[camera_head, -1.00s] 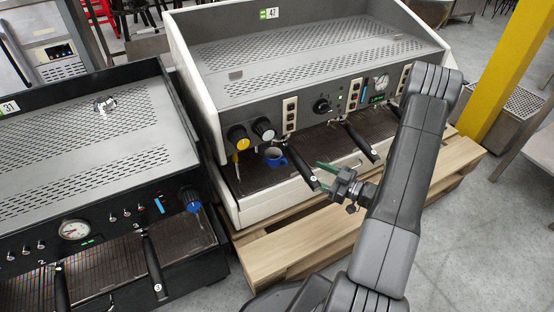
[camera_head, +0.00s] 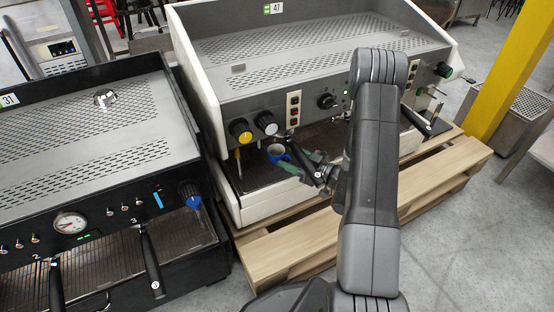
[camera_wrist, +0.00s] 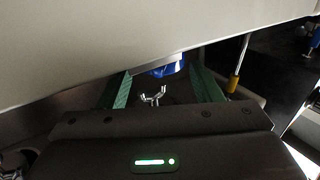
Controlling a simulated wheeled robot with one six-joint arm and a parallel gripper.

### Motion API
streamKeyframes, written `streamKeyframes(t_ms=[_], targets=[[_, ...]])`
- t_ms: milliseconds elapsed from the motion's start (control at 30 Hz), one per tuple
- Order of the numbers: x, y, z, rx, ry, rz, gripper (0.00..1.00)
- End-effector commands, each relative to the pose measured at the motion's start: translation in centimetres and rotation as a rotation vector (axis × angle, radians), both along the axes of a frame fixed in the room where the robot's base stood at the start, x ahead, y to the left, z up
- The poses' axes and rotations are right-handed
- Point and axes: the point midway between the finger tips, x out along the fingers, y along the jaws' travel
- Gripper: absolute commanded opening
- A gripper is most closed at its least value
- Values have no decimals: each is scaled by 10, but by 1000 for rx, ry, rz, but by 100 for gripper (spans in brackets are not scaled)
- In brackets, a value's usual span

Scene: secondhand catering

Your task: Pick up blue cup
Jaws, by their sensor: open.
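The blue cup (camera_head: 278,153) stands on the drip tray of the white-sided espresso machine, under its left end. My gripper (camera_head: 288,167) is at the cup's front right, its green fingers apart and pointing at it. In the wrist view my gripper (camera_wrist: 158,88) is open, a green finger on each side. The blue cup (camera_wrist: 166,69) shows between and beyond the fingertips, mostly hidden by the machine's panel. A double metal spout (camera_wrist: 153,96) appears between the fingers. I see no contact with the cup.
The espresso machine's front panel (camera_head: 222,125) overhangs the tray. A black-handled portafilter (camera_head: 305,162) is close to my gripper. A wooden pallet (camera_head: 275,255) lies beneath the machine. A black espresso machine (camera_head: 90,150) stands at left.

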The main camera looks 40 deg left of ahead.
Motion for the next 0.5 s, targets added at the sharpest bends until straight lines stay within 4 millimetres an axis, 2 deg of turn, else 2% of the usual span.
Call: streamKeyframes(t_ms=[100,333,367,500], targets=[[-1,7,0,0,0,0,58],[0,7,1,0,1,-1,58],[0,7,1,0,1,-1,55],[0,7,0,0,1,-1,27]])
